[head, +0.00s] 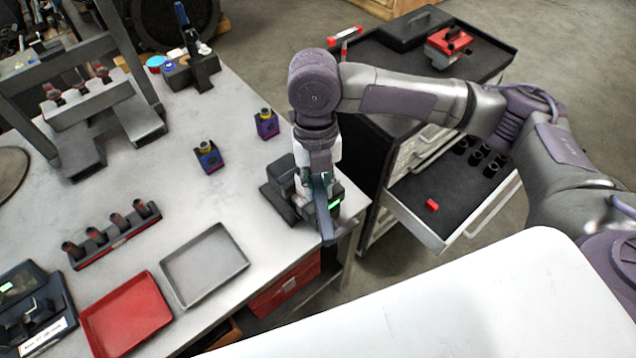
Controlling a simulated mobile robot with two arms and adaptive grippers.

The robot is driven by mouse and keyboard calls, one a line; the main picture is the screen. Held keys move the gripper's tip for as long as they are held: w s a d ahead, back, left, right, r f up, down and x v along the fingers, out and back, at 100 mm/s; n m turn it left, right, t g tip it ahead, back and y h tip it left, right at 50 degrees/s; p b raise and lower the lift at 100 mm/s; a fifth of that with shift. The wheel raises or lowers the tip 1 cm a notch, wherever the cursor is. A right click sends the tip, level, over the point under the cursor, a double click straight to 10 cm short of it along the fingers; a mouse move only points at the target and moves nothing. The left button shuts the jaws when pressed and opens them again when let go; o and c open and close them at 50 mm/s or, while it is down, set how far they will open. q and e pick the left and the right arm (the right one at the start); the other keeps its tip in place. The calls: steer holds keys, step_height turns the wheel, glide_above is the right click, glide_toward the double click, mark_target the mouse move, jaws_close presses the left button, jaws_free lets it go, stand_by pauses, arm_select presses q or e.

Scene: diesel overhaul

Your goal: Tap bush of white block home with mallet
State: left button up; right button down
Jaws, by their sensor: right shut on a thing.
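My right gripper (320,190) points down at the right edge of the workbench, over a dark device with a small lit green display (335,205). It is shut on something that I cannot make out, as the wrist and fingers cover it. I cannot pick out a white block or a mallet for certain. Pale surfaces show beside my wrist, but I cannot tell if they belong to the arm. A blue block (209,160) and a purple block (267,125), each with a yellowish top piece, stand left of the gripper. My left gripper is not in view.
A grey tray (205,265), a red tray (126,316) and a rack of dark cylindrical parts (113,236) lie on the workbench (235,205). A grey frame stands at the back left. A tool cabinet with an open drawer (445,190) stands right of the bench.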

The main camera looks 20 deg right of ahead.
steer(key=shift+s, duration=0.2)
step_height(320, 180, down, 3)
steer(key=shift+w+f, duration=0.15)
steer(key=shift+r, duration=2.1)
